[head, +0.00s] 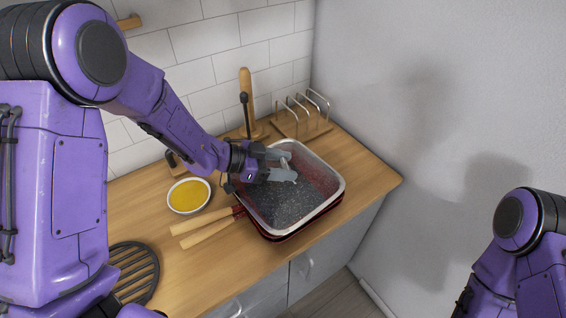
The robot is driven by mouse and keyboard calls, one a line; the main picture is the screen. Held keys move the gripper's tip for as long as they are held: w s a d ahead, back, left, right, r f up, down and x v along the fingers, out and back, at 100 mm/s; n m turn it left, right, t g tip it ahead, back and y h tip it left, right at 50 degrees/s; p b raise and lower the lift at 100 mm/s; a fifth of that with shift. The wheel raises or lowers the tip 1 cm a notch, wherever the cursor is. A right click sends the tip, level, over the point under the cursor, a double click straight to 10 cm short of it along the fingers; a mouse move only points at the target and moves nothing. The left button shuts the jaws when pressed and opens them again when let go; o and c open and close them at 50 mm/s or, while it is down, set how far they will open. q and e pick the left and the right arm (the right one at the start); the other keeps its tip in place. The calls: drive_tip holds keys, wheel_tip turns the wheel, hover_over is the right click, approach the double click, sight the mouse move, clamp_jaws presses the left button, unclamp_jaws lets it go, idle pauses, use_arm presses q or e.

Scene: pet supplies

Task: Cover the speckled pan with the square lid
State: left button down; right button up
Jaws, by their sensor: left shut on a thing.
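The speckled pan (283,203) sits on the wooden counter, with a dark speckled inside and red outer walls. The square lid (344,183) looks like clear glass with a silvery rim. It lies over the pan's opening, roughly lined up with it; I cannot tell whether it rests fully on the rim. My left gripper (282,165) is shut on the lid's knob near the lid's middle, and its fingers hide most of the knob. Two wooden handles (206,234) point left from the pan area. Only part of my right arm shows at the lower right; its gripper is out of view.
A bowl of yellow food (188,196) stands left of the pan. A round black trivet (135,272) lies at the front left. A wooden upright holder (246,95) and a toast rack (303,115) stand behind. The counter's right end (385,178) is clear.

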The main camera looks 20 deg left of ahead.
use_arm(q)
drive_tip(key=shift+s+f, duration=0.2)
drive_tip(key=shift+f, duration=0.4)
idle(1.0)
drive_tip(key=shift+c, duration=1.5)
unclamp_jaws()
drive_tip(key=shift+w+a, duration=0.1)
drive_tip(key=shift+s+a+r, duration=0.2)
drive_tip(key=shift+a, duration=0.2)
drive_tip(key=b+v, duration=0.2)
drive_tip(key=v, duration=0.7)
drive_tip(key=shift+s+a+r, duration=0.1)
drive_tip(key=shift+a+r, duration=0.05)
drive_tip(key=shift+a, duration=0.05)
